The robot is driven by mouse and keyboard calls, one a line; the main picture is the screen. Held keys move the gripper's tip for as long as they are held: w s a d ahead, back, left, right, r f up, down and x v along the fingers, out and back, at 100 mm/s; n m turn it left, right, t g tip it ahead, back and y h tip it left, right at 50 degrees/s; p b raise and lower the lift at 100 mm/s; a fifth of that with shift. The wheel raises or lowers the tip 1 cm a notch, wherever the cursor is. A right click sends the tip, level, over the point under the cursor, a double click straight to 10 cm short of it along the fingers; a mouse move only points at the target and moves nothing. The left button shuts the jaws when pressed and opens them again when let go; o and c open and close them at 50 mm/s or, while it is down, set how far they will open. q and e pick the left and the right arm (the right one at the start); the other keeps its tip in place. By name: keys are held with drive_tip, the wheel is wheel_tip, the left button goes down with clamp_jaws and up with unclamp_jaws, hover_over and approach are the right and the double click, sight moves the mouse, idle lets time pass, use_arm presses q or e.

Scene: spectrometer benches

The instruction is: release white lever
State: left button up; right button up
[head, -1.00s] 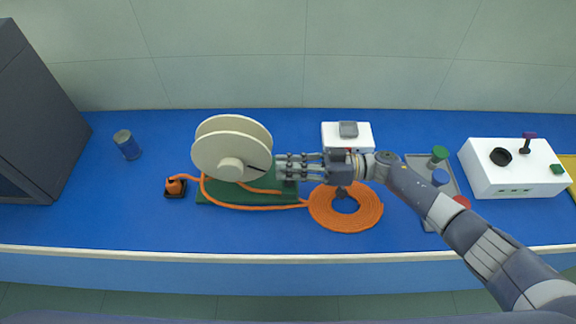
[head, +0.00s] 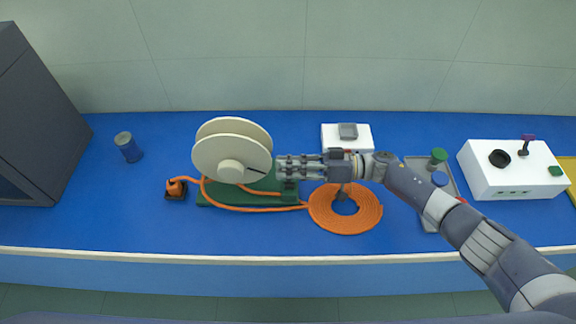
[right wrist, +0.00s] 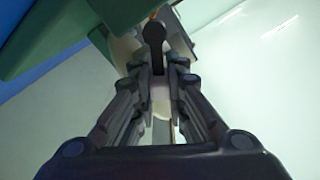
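A cream double-disc spool (head: 222,152) stands on a green base (head: 240,196) left of the middle of the blue bench. My right gripper (head: 278,167) points left, with its tips at the spool's right edge, above the base. In the right wrist view, the fingers (right wrist: 157,70) stand a little apart. A dark, round-ended stem (right wrist: 155,38) shows between and beyond the tips, with pale gaps beside it. A pale part (right wrist: 160,92) lies behind the gap. I cannot identify a separate white lever. My left gripper is not in view.
An orange hose coil (head: 322,218) lies below my right gripper, its hose running along the base to an orange plug (head: 175,187). A white box (head: 336,139) stands behind the wrist. A tray (head: 450,180), white instrument (head: 488,182) and blue can (head: 128,148) are farther out.

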drive_tip(key=o, duration=0.4)
drive_tip(key=d, duration=0.7)
drive_tip(key=shift+d, duration=0.25)
drive_tip(key=shift+w, duration=0.1)
